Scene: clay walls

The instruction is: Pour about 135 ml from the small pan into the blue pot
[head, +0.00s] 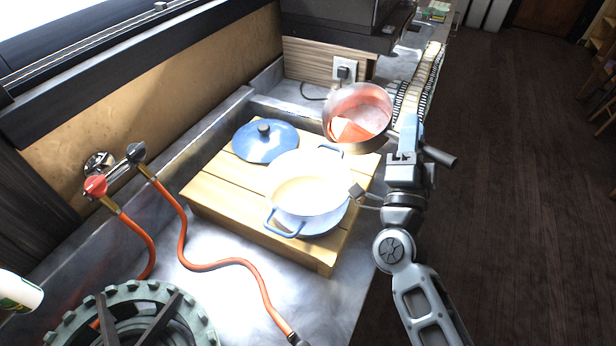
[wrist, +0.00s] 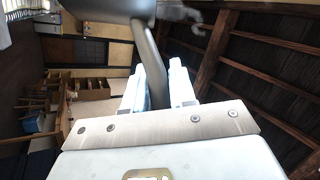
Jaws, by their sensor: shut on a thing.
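The small pan (head: 372,98) is a metal saucepan with reddish liquid (head: 350,128) in it. It is held up beyond the far right side of the blue pot and seems tilted somewhat toward the head camera. No stream shows. My gripper (head: 409,138) is shut on the pan's dark handle (head: 438,156). In the wrist view the handle (wrist: 150,62) passes between the two fingers, and part of the pan (wrist: 110,8) shows at the top. The blue pot (head: 283,222) stands uncovered on a slatted wooden stand, with a pale inside. Its liquid level cannot be told.
The blue lid (head: 262,148) lies on the wooden stand (head: 225,205) behind the pot. A dish rack (head: 425,80) stands behind my gripper.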

